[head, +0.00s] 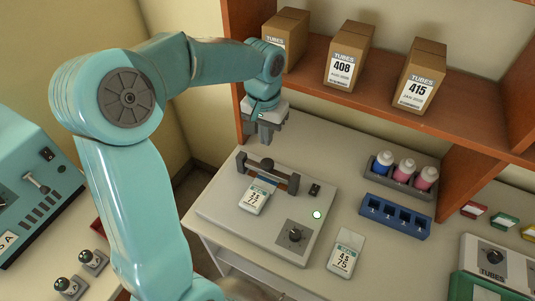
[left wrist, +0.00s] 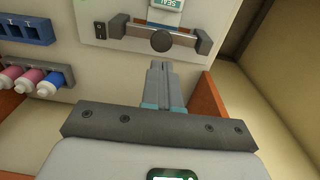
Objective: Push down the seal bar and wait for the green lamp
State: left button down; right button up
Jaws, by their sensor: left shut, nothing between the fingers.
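The sealer (head: 225,205) is a light grey flat box on the bench. Its dark seal bar (head: 280,177) spans two short posts and has a round knob in the middle; it also shows in the left wrist view (left wrist: 187,41). A white labelled pouch (head: 256,198) lies at the bar's front side. A small round lamp (head: 317,215) on the sealer glows pale green. My left gripper (head: 266,138) is shut and empty, behind the bar and apart from it. In the left wrist view its fingers (left wrist: 161,68) point toward the knob. My right gripper is not in view.
A second pouch (head: 346,254) lies right of the sealer. A blue rack (head: 395,216) and a grey holder (head: 399,182) with capped bottles stand behind it. A wooden shelf (head: 385,90) with boxes overhangs the back of the bench.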

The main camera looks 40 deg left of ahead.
aim_at(266, 164)
pick_arm(q)
notch_tip(266, 164, down, 8)
jog(key=shift+w+a+f+p, duration=0.1)
jog(key=shift+f+p, duration=0.05)
jog(key=shift+p, duration=0.55)
jog(key=shift+s+a+f, duration=0.1)
jog(key=shift+s+f, duration=0.1)
jog(key=shift+w, duration=0.1)
jog(key=shift+w, duration=0.1)
notch_tip(266, 164, down, 4)
jog(key=b, duration=0.3)
jog(key=shift+b, duration=0.4)
jog(key=shift+s+r, duration=0.2)
jog(key=shift+s, duration=0.05)
jog(key=shift+f, duration=0.1)
